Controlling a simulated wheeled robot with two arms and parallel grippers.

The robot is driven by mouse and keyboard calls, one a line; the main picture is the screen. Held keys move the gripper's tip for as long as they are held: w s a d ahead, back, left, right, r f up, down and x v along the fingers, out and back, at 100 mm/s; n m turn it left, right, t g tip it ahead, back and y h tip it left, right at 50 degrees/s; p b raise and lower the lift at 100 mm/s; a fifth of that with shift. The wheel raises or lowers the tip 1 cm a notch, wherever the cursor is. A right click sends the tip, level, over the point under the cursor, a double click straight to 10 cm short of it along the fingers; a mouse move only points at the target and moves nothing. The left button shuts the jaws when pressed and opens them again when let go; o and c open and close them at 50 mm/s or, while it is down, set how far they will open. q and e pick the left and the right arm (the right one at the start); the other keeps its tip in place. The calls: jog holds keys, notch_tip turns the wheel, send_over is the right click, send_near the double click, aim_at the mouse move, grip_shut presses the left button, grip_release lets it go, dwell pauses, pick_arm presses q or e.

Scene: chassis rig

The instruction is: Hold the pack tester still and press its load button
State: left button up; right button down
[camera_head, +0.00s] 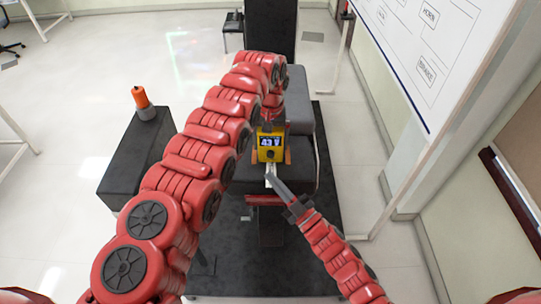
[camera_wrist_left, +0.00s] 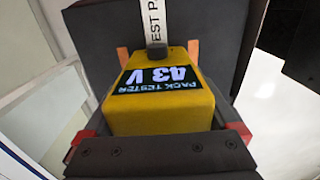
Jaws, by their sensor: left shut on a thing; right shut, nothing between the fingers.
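The yellow pack tester (camera_head: 268,142) stands on the dark padded seat, its lit display reading "43 V". It also shows in the left wrist view (camera_wrist_left: 160,108), upside down. A dark round button (camera_head: 271,154) sits on its front below the display; a dark knob (camera_wrist_left: 157,50) shows at the far edge in the wrist view. My left gripper (camera_wrist_left: 158,135) is shut on the tester from behind, red fingers at its sides; the arm hides part of it in the head view. My right gripper (camera_head: 271,178) is shut and empty, just in front of the tester, apart from the button.
A white strip lettered "TEST P" (camera_wrist_left: 151,20) runs along the seat (camera_head: 246,174). Orange posts (camera_wrist_left: 193,49) stand beside the tester. A black box (camera_head: 140,160) with an orange-topped object (camera_head: 141,98) is at left. A whiteboard (camera_head: 430,50) is at right.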

dwell(0.3)
pick_arm(q)
jog(key=o, duration=1.3)
